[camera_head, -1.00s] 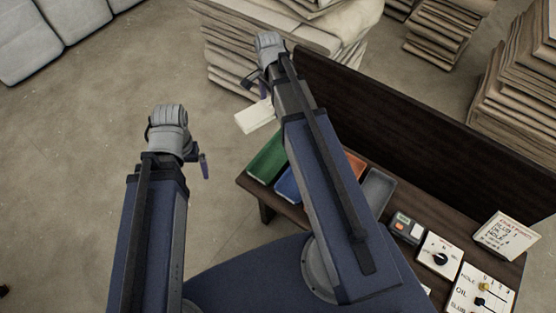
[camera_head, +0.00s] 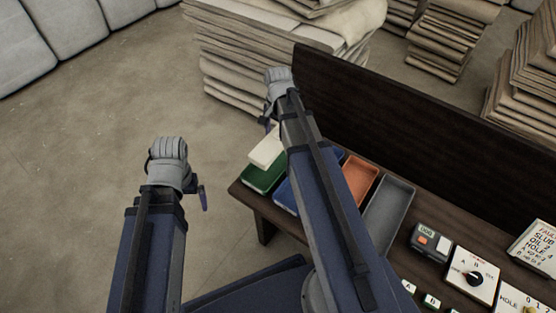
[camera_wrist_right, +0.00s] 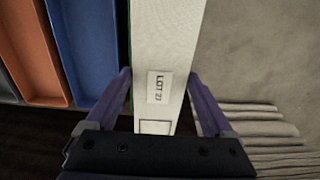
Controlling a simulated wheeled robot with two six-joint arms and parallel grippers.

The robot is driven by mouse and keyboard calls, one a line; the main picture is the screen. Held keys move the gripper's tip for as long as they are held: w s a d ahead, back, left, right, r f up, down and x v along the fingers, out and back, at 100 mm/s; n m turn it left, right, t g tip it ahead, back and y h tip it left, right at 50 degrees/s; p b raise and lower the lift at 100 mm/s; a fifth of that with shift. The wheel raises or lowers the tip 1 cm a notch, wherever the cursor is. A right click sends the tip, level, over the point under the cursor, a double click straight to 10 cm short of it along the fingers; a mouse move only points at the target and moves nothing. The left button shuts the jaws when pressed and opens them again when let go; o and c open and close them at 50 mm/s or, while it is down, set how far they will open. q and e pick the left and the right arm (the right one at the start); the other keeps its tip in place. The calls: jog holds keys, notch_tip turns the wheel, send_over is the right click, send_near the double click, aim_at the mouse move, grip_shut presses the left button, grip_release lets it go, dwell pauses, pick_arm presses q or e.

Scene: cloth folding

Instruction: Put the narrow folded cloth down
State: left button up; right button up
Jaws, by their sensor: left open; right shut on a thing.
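The narrow folded cloth (camera_head: 267,147) is a white strip above the green tray (camera_head: 260,180) in the head view. In the right wrist view the cloth (camera_wrist_right: 168,30) runs away from me, with a "LOT 27" label on its near part. My right gripper (camera_wrist_right: 160,88) is shut on the cloth, one purple finger at each side edge. In the head view my right gripper (camera_head: 268,124) is partly hidden by its own wrist. I cannot tell whether the cloth touches the tray. My left gripper (camera_head: 202,197) is open and away from the bench, over the floor.
Blue (camera_head: 286,196), orange (camera_head: 361,178) and grey (camera_head: 388,214) trays stand beside the green one on the dark bench. A tall dark board (camera_head: 420,130) backs the bench. A control box (camera_head: 430,242) and a dial panel (camera_head: 470,277) sit right. Cloth stacks (camera_head: 235,60) stand behind.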

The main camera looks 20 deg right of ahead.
jog(key=shift+f+b, duration=4.95)
jog(key=shift+f, duration=0.15)
jog(key=shift+r, duration=0.15)
jog(key=o, duration=1.2)
notch_tip(320, 180, up, 12)
jog(key=p, duration=1.2)
